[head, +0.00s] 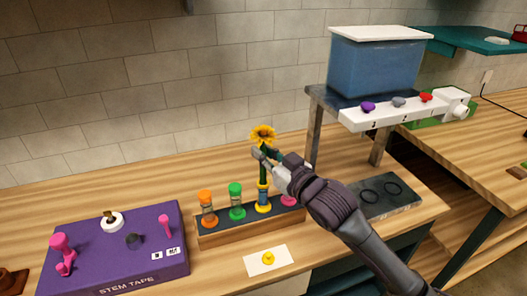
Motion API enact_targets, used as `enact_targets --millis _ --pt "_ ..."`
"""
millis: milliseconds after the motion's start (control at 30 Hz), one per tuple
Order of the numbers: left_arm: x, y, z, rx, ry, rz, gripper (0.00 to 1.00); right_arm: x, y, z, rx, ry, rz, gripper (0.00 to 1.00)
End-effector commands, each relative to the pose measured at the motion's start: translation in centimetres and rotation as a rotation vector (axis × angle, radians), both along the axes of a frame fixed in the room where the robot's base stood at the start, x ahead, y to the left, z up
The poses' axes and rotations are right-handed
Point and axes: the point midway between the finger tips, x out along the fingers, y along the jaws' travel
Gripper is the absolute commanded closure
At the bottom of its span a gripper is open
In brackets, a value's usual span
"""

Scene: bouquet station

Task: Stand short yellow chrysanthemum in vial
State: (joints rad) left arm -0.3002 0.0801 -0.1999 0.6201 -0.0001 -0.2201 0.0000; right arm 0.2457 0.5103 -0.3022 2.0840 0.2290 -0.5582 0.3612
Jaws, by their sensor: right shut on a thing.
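A yellow chrysanthemum (263,134) with a green stem is upright above the wooden rack (250,223). My right gripper (262,155) is shut on it just below the flower head. The stem runs down to the mouth of the yellow-banded vial (263,200) in the rack. I cannot tell how far the stem end is inside the vial. My left gripper is not in view.
Orange (207,207) and green (236,201) capped vials stand left of the yellow one; a pink one (289,200) is partly hidden by my arm. A yellow cap (268,258) lies on a white card. A purple stem tape box (120,250) is at left.

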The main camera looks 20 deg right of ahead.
Motion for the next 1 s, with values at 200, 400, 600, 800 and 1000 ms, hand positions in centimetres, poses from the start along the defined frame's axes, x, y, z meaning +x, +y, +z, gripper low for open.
enact_targets --millis 200,400,600,800,1000 --pt "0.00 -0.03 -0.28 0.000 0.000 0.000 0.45 -0.01 0.00 -0.58 0.000 0.000 0.000 1.00" --pt "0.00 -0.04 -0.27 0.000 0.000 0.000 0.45 -0.01 0.00 -0.59 0.000 0.000 0.000 1.00" --pt "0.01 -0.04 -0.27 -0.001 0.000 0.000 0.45 -0.01 0.01 -0.58 0.000 0.000 0.000 0.65" --pt "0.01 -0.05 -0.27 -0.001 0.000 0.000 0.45 -0.01 0.01 -0.56 0.000 -0.001 0.000 0.57" --pt "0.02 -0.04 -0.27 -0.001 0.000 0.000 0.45 -0.01 0.01 -0.57 0.000 0.000 0.000 0.34"
